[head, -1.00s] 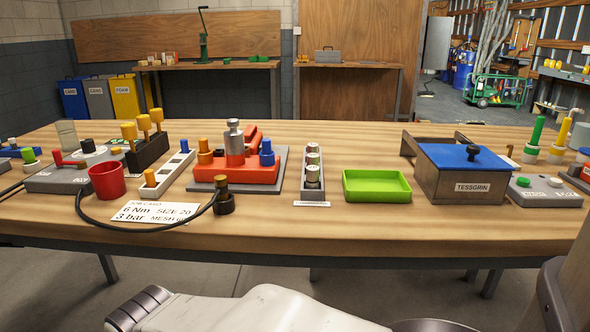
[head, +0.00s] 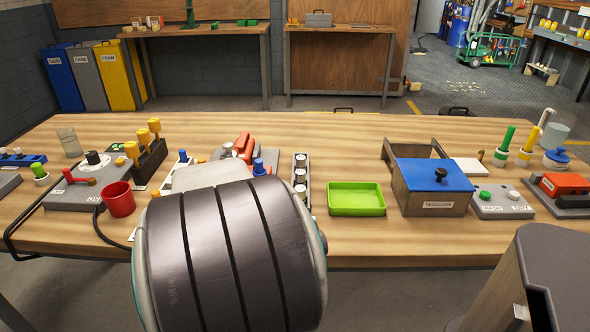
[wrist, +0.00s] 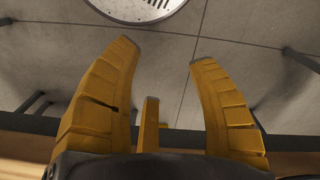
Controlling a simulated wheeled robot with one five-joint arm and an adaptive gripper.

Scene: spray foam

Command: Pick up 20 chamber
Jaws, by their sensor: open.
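A narrow dark rack (head: 308,205) stands mid-table, left of the green tray. It holds a row of small metallic pieces with pale round tops (head: 300,175), perhaps the chambers. Their size marks are too small to read, so I cannot tell which is 20. My gripper (wrist: 160,50) shows in the wrist view with its yellow fingers spread and nothing between them. It faces grey concrete floor, with a wooden strip, probably the table edge, at the bottom. In the head view my arm hides the gripper, the job card and much of the red fixture (head: 243,145).
The green tray (head: 356,211) lies right of the rack, and the blue-lidded box (head: 432,205) is beyond it. A red cup (head: 118,199) stands left of my arm. A button box (head: 500,207) is at right. Bare tabletop shows behind the rack and tray.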

